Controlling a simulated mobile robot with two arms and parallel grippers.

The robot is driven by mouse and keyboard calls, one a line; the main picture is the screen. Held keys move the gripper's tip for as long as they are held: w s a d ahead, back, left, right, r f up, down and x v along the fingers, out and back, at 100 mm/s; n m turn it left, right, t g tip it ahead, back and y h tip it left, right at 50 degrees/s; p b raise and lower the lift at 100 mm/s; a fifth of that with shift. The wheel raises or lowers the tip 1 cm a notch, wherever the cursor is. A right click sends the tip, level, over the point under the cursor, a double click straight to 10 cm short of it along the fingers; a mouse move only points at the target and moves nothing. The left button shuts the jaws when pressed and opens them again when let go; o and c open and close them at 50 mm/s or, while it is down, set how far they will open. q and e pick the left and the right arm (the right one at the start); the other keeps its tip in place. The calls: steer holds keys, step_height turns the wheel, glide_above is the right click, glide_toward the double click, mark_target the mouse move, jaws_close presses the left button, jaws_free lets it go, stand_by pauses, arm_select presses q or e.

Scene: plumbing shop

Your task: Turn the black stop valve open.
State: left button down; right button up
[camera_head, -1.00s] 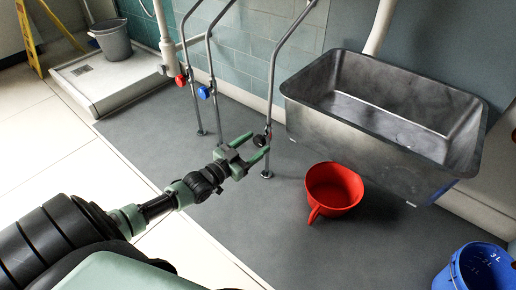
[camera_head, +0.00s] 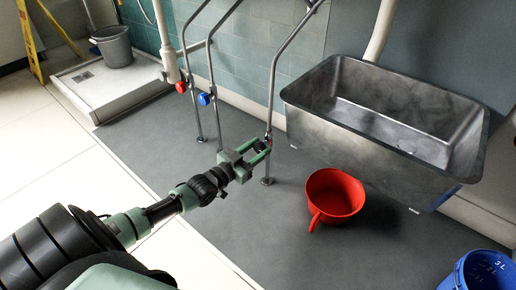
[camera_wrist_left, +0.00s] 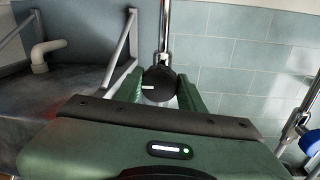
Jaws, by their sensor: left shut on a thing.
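The black stop valve (camera_wrist_left: 158,84) is a round dark knob with a small white mark, on a vertical metal pipe. In the left wrist view it sits between the two green fingers of my left gripper (camera_wrist_left: 160,92). In the head view my left gripper (camera_head: 260,150) reaches the same pipe (camera_head: 269,125), and its fingers mostly hide the knob. The gripper is shut on the knob. The white mark lies about level, left of the knob's middle. My right gripper is not in view.
A red valve (camera_head: 181,87) and a blue valve (camera_head: 204,99) sit on pipes to the left. A metal sink (camera_head: 385,118) hangs at the right, close to the gripped pipe.

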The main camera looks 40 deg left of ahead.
arm_select(q)
steer(key=n+p, duration=0.2)
steer(key=n, duration=0.1)
steer(key=shift+d, duration=0.1)
steer(key=n+p, duration=0.1)
steer(key=n, duration=0.3)
steer(key=shift+t, duration=0.3)
steer(key=n+p, duration=0.1)
steer(key=n, duration=0.5)
steer(key=shift+d+f+y, duration=0.1)
steer(key=shift+y, duration=0.2)
steer(key=shift+n, duration=1.7)
steer(key=shift+s+y, duration=0.1)
steer(key=shift+y, duration=0.2)
steer(key=c, duration=0.9)
jaws_free()
